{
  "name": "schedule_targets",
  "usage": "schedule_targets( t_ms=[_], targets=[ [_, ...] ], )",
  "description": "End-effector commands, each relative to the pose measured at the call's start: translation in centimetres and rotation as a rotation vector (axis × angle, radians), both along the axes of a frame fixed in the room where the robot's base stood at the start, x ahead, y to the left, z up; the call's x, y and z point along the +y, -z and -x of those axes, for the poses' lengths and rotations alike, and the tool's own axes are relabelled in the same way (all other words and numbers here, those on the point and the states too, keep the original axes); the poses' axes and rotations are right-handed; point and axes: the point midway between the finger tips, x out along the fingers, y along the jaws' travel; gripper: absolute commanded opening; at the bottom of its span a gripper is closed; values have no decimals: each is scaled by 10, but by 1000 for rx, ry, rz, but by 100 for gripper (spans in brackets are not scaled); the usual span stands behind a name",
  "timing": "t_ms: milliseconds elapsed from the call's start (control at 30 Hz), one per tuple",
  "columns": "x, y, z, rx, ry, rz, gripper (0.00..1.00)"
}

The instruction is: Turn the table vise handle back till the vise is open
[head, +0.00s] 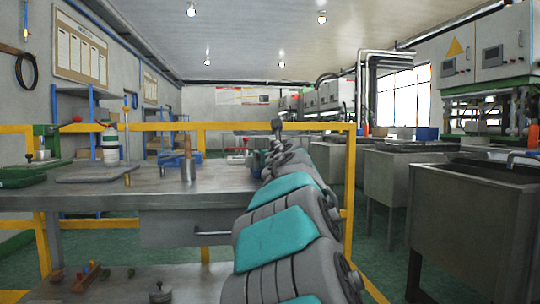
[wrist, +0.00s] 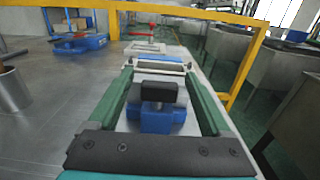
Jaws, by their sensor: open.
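The blue table vise (wrist: 155,118) sits on the workbench in the middle of the wrist view, with a dark block-shaped part on top. A pale crossbar with dark ends lies just beyond it; I cannot tell for sure whether this is the vise handle. My gripper (wrist: 159,72) is open, its two green fingers reaching forward on either side of the vise. Nothing is clearly held between them. In the head view a bit of the blue vise (head: 257,159) shows beside my arm, which hides the rest and my fingertips.
The workbench (head: 90,198) carries a metal cylinder (head: 188,171) and another blue device (wrist: 82,43) to the left. A red-tipped lever (wrist: 151,28) stands farther back. A yellow rail (wrist: 185,13) runs behind and along the right side. Grey tanks (head: 470,215) stand to the right.

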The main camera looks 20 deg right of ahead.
Motion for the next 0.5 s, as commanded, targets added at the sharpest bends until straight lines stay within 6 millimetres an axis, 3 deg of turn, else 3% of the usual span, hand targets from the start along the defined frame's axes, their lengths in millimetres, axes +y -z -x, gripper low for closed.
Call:
schedule_targets(
  t_ms=[267,500],
  targets=[
    [3,0,9,-1,0,1,82],
    [10,1,40,-1,2,0,82]
  ],
)
